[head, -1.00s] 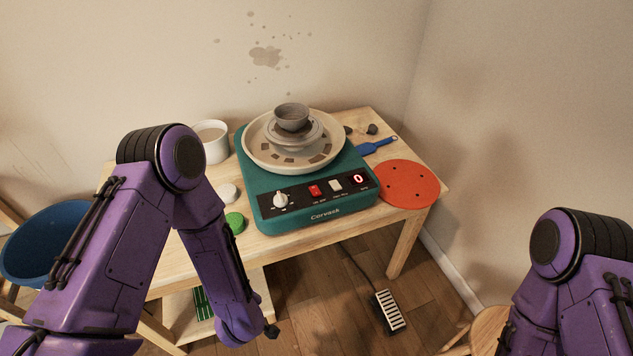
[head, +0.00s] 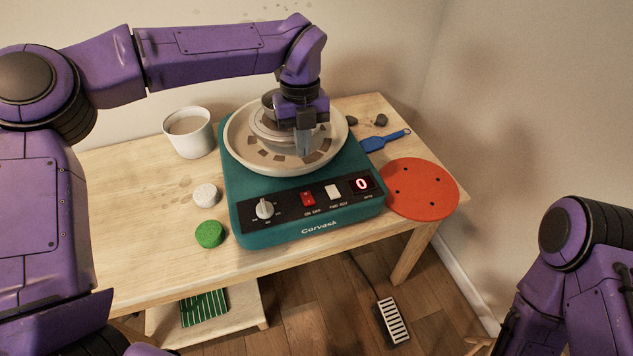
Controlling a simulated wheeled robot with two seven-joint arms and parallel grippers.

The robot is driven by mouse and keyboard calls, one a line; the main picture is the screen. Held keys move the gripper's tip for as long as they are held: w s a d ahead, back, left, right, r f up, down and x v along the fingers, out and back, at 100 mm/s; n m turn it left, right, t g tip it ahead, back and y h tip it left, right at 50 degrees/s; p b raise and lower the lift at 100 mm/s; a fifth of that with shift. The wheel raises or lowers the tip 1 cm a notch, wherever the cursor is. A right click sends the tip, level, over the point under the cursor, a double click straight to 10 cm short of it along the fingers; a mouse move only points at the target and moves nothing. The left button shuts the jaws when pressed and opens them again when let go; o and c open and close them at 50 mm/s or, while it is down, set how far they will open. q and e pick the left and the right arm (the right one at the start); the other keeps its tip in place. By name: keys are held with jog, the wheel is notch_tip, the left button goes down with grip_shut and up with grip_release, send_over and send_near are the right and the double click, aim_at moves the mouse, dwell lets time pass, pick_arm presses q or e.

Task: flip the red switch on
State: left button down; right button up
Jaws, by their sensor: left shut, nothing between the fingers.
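The red switch (head: 308,199) sits on the black front panel of the teal pottery wheel (head: 235,190), between a round knob (head: 264,208) and a white switch (head: 333,191). A red 0 shows on the display (head: 362,184). My left gripper (head: 304,154) is shut and empty. It points down over the front part of the wheel's pale basin (head: 240,150), behind and above the red switch, apart from it.
A white cup (head: 188,134), a white round piece (head: 206,195) and a green round piece (head: 209,234) stand left of the wheel. A red disc (head: 419,189) and a blue tool (head: 385,141) lie to the right. A foot pedal (head: 392,320) is on the floor.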

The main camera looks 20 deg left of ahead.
aim_at(309, 202)
pick_arm(q)
jog(key=f, duration=0.4)
jog(key=s+d+f+p, duration=0.1)
jog(key=f, duration=0.3)
jog(key=s+f+p, duration=0.1)
jog(key=f, duration=0.3)
jog(key=shift+d+f, duration=0.2)
jog(key=shift+f, duration=0.2)
